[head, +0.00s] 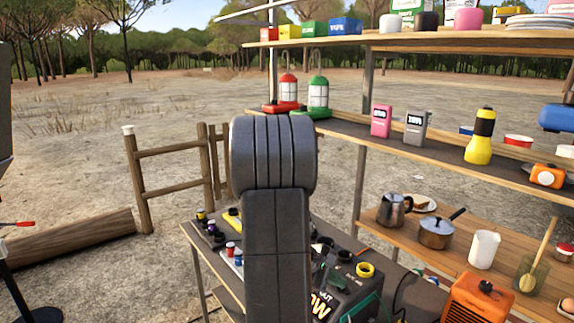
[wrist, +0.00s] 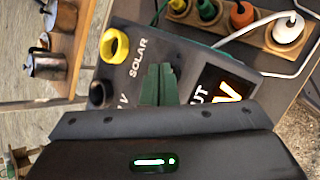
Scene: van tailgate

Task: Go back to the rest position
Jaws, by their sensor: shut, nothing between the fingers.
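My gripper (wrist: 158,82) shows in the wrist view with its dark green fingers together and nothing between them. It points at the face of a dark power box (wrist: 135,35) marked SOLAR and OUT. I cannot tell whether the fingertips touch the box. The power box (head: 345,290) shows just right of my arm, on the low table.
A yellow ring (wrist: 114,46) sits on the box. A power strip (wrist: 262,33) with several plugs and a white cable lies beside it. Shelves (head: 450,140) with lanterns, a kettle (head: 394,212) and a pot (head: 437,233) stand at right. An orange case (head: 478,300) is at lower right.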

